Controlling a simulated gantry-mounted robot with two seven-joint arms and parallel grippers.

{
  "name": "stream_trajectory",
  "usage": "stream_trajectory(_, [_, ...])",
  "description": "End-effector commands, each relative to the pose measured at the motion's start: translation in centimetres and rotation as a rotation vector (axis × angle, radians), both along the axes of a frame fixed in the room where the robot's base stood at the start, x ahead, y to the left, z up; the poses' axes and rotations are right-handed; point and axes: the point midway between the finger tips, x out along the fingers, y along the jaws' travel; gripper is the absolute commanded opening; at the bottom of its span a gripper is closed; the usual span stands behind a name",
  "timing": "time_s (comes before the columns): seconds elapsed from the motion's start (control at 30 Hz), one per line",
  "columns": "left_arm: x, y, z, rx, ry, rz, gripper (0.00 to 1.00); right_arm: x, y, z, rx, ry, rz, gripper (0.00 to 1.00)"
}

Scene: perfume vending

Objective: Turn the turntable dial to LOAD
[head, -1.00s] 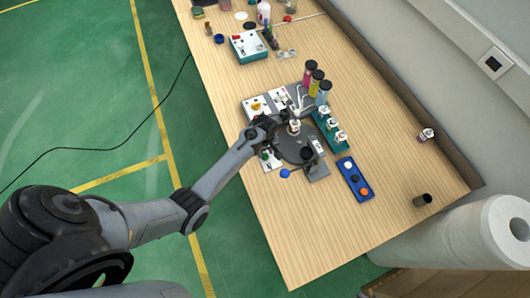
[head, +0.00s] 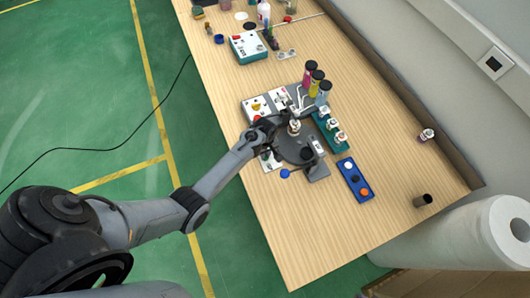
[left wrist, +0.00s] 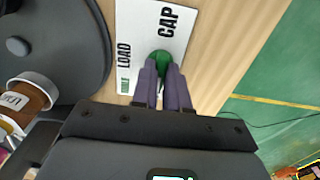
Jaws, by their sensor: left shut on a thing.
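The dial is a small green knob (left wrist: 161,57) on a white label plate (left wrist: 183,22), which reads LOAD and CAP in the left wrist view. A smaller green word there is too blurred to read surely. My left gripper (left wrist: 162,72) is shut on the dial, a finger on each side. The fingers hide part of the dial, and I cannot tell which word it points to. In the head view the plate (head: 271,165) lies beside the dark round turntable (head: 290,152), with my left gripper (head: 265,150) over it. My right gripper is not in view.
A small bottle (head: 294,127) stands on the turntable; an amber one with a white cap (left wrist: 28,92) shows close in the left wrist view. A green rack (head: 329,128), a blue tray (head: 355,180) and coloured bottles (head: 316,80) stand right of it. The table's front is clear.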

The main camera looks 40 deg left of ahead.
Motion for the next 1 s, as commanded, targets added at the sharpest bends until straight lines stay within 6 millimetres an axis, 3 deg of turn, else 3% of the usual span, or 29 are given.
stream_trajectory(0.37, [0.0, 0.0, 0.3, 0.0, 0.001, -0.105, 0.0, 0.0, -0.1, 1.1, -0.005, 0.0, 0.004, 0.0])
stream_trajectory(1.0, [0.0, 0.1, 0.2, 0.0, 0.003, -0.673, 0.0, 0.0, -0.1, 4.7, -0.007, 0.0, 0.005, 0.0])
